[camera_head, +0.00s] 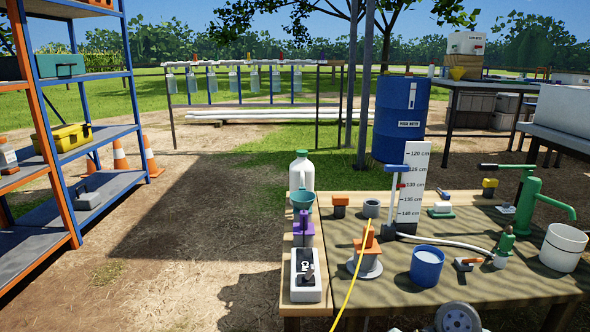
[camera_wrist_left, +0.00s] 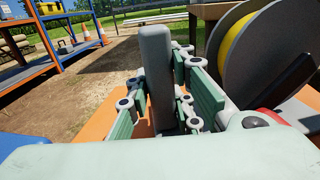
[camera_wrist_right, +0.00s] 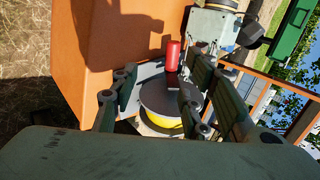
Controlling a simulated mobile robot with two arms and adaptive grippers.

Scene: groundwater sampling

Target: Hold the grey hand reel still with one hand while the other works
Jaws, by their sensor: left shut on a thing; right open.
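The grey hand reel, a large grey disc (camera_wrist_left: 254,68) with yellow tape wound on it, stands at the right of the left wrist view. My left gripper (camera_wrist_left: 158,98) is shut on a grey upright bar (camera_wrist_left: 156,55) that looks like its handle. In the right wrist view the reel (camera_wrist_right: 158,95) shows beyond my right gripper (camera_wrist_right: 163,84), which is open and empty. A red knob (camera_wrist_right: 173,56) stands up by the reel's disc. A yellow tape (camera_head: 353,272) runs from the orange-topped guide (camera_head: 366,250) down past the bottom edge.
The wooden table (camera_head: 468,278) carries a blue cup (camera_head: 427,265), a white bucket (camera_head: 563,247), a green pump (camera_head: 528,205), a depth scale board (camera_head: 414,185) and a white jug (camera_head: 301,171). A blue-orange shelf (camera_head: 131,80) stands left. Bare ground between is open.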

